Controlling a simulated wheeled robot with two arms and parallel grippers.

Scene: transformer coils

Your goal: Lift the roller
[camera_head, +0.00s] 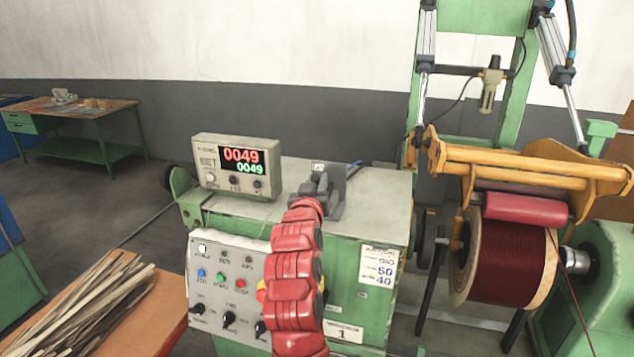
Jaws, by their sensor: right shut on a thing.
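The red roller (523,208) hangs in a yellow frame (530,172) at the right. It lies along the top of the dark red coil (512,262); I cannot tell whether they touch. My right gripper (318,184), dark grey at the end of my red arm, is on top of the green machine (375,235), well left of the roller. It is shut on what looks like a small control lever at a grey bracket (334,179); the gripper hides most of the lever. My left gripper is not in view.
A counter box (236,165) reading 0049 stands left of my gripper. A button panel (225,283) is on the machine front, partly behind my arm. Pneumatic cylinders (425,48) rise above the yellow frame. Wooden strips (85,305) lie on a table at lower left.

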